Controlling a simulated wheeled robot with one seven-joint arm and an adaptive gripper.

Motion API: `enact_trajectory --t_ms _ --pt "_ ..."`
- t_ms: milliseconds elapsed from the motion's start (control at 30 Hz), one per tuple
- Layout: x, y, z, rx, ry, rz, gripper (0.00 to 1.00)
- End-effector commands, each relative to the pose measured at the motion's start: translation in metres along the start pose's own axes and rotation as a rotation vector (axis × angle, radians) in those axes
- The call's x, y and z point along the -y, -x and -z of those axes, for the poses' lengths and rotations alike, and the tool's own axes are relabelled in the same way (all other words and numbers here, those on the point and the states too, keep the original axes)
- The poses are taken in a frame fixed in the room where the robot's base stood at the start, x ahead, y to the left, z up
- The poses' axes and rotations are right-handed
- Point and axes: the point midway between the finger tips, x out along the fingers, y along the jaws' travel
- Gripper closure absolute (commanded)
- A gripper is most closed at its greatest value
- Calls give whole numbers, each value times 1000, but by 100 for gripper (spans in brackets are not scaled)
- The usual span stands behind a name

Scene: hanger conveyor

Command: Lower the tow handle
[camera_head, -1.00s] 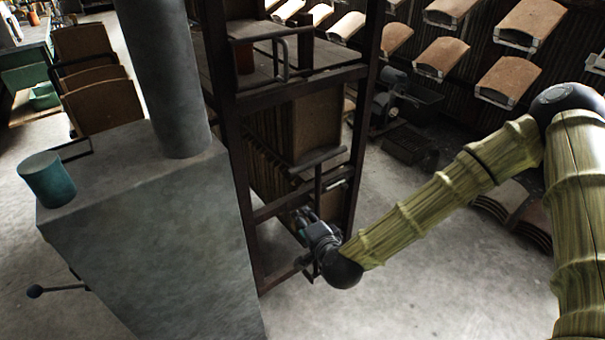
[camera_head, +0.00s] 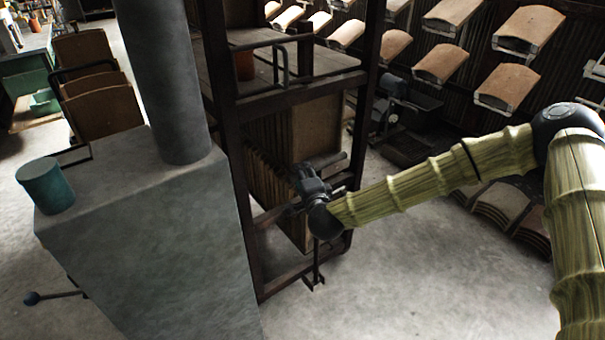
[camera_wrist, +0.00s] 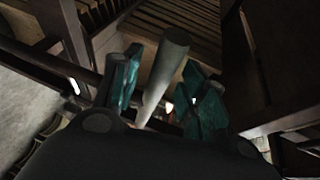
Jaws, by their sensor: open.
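The tow handle (camera_head: 335,159) is a dark bar on an upright shaft at the near end of a dark metal rack cart (camera_head: 232,150). The shaft's lower part shows beneath my wrist, and its upper part is hidden by my gripper. My gripper (camera_head: 304,174) is at the handle's bar, in front of the rack. In the wrist view, a pale grey round bar (camera_wrist: 166,72), apparently the handle, lies between the two teal fingers of my gripper (camera_wrist: 158,66). The fingers are apart, with gaps beside the bar. Contact cannot be told.
A grey cabinet (camera_head: 150,245) with a thick pipe stands left of the rack, a teal cup (camera_head: 46,187) on top. Curved brown panels (camera_head: 510,85) hang along the back right. Clear floor (camera_head: 410,270) lies right of the rack.

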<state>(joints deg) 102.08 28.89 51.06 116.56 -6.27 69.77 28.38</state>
Motion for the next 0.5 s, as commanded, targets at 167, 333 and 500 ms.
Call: enact_trajectory --t_ms 167,333,500 --pt "0 -13 0 0 0 0 57" --pt "0 -17 0 1 0 0 57" --pt "0 -17 0 1 0 0 57"
